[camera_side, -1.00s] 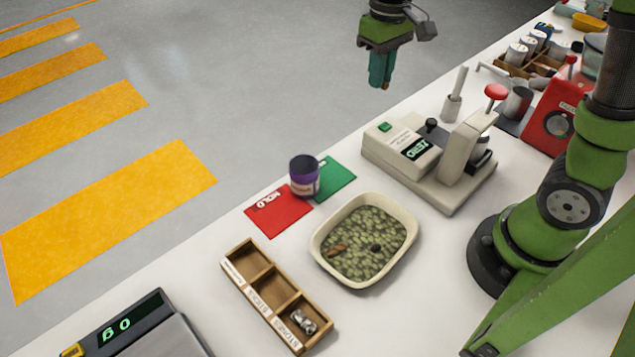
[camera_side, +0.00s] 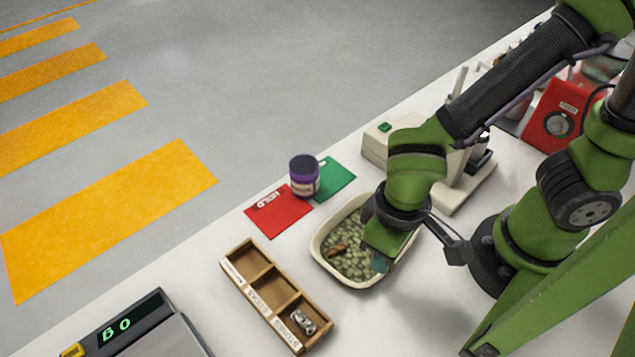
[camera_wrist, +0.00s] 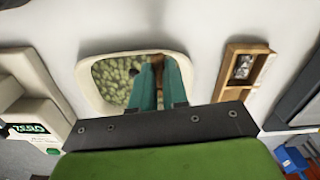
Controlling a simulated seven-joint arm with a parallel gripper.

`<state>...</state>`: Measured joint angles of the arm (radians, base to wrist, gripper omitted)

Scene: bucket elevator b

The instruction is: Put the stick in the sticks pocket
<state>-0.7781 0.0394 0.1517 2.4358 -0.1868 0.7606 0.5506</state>
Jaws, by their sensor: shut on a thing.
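My gripper (camera_wrist: 160,82) is low over the cream tray (camera_side: 318,253) of green beans, its teal fingers shut on a brown stick-like piece (camera_wrist: 157,66). A brown piece (camera_side: 338,250) also lies on the beans at the tray's left; I cannot tell whether the wrist view shows that piece too. A dark lump (camera_wrist: 135,72) shows beside the fingers. The wooden box (camera_side: 262,307) has three pockets. The middle one, labelled sticks (camera_side: 271,290), is empty; the near one holds a grey stone (camera_side: 303,322).
A purple-lidded jar (camera_side: 304,176) stands on the red (camera_side: 280,212) and green (camera_side: 338,178) cards behind the tray. A scale (camera_side: 140,335) is at front left. A cream machine (camera_side: 463,190) stands right of the tray. White counter is clear between tray and box.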

